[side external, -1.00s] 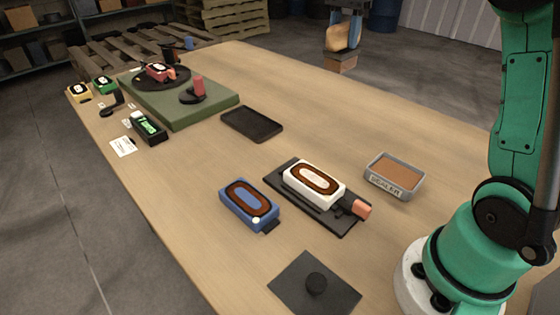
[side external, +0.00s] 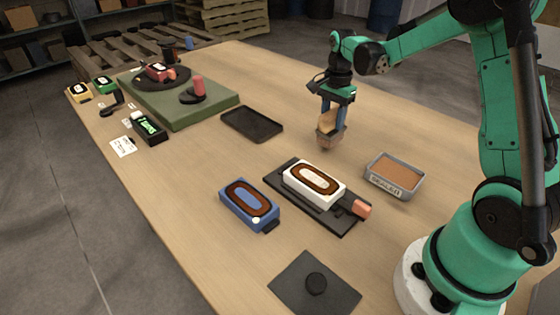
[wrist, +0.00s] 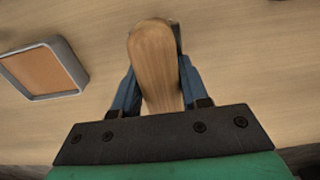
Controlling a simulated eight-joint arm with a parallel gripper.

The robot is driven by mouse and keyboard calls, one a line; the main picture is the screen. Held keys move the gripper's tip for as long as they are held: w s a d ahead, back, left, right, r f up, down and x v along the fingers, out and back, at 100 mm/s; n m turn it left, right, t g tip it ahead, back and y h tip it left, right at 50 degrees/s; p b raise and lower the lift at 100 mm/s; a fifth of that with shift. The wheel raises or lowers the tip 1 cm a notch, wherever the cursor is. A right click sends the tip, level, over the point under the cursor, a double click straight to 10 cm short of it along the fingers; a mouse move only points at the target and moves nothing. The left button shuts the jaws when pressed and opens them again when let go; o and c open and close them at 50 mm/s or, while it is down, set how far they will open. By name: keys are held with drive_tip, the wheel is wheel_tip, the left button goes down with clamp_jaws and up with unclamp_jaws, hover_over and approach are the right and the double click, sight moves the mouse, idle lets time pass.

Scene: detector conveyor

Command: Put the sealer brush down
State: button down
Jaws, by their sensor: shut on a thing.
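The sealer brush (side external: 328,123) has a light wooden handle and a brown lower end, and it hangs upright above the table. My gripper (side external: 332,112) is shut on its handle, with a blue finger on each side. In the wrist view the wooden handle of the brush (wrist: 156,62) stands between the blue fingers of my gripper (wrist: 155,90) and hides most of its lower end. The grey sealer tray (side external: 394,178), filled with brown, sits to the right and nearer the camera; it also shows at the left in the wrist view (wrist: 76,66).
A dark empty tray (side external: 251,124) lies left of the brush. A white detector (side external: 313,182) on a black fixture and a blue detector (side external: 248,204) are nearer the camera. A green turntable base (side external: 190,110) stands farther left. Bare table (side external: 430,140) surrounds the brush.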

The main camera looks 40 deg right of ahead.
drive_tip(key=shift+f, duration=0.65)
drive_tip(key=shift+c, duration=2.2)
unclamp_jaws()
drive_tip(key=shift+f, duration=0.1)
